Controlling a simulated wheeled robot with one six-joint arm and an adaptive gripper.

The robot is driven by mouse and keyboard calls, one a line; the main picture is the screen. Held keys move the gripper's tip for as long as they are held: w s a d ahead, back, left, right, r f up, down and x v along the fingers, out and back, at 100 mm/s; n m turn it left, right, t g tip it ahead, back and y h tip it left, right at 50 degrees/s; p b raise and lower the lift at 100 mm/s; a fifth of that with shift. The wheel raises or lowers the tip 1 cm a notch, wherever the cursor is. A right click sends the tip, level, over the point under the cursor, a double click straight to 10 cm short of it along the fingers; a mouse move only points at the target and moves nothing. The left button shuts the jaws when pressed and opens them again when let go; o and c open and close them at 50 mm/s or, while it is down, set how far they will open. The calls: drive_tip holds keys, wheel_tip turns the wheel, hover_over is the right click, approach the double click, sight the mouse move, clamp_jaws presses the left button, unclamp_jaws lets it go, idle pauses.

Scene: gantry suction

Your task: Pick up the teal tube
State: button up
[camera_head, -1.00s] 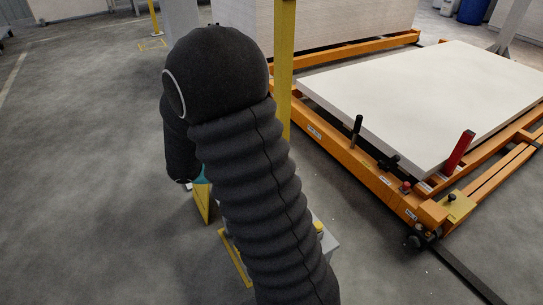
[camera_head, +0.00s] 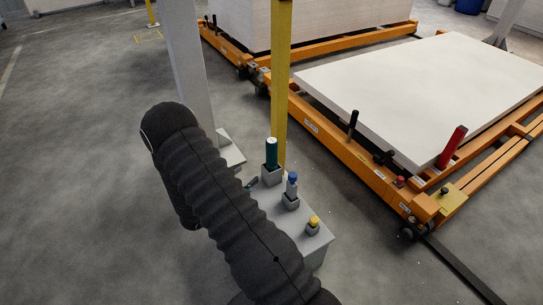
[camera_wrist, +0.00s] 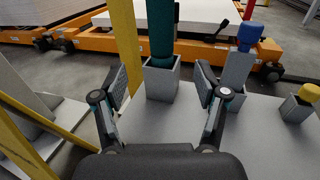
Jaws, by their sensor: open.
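The teal tube (camera_head: 271,152) stands upright in a grey square holder (camera_head: 272,177) at the far end of a small grey stand, with a pale top. In the wrist view the tube (camera_wrist: 161,30) rises from its holder (camera_wrist: 162,80), straight ahead and roughly centred between my fingers; its top is cut off. My gripper (camera_wrist: 164,92) is open and empty, its two fingers spread on either side of the holder in the picture, nearer the camera. In the head view my arm hides most of the gripper, left of the stand.
A blue-topped piece (camera_head: 291,184) and a yellow-capped piece (camera_head: 313,223) stand in holders on the grey stand (camera_head: 318,243). A yellow post (camera_head: 281,85) rises close behind the tube. An orange pallet frame (camera_head: 335,144) with a white slab (camera_head: 430,95) lies to the right.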

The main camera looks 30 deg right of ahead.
sight(268, 159)
drive_tip(key=p+x, duration=0.1)
drive_tip(key=x, duration=1.2)
drive_tip(key=shift+d+f, duration=0.1)
drive_tip(key=shift+d, duration=0.25)
clamp_jaws()
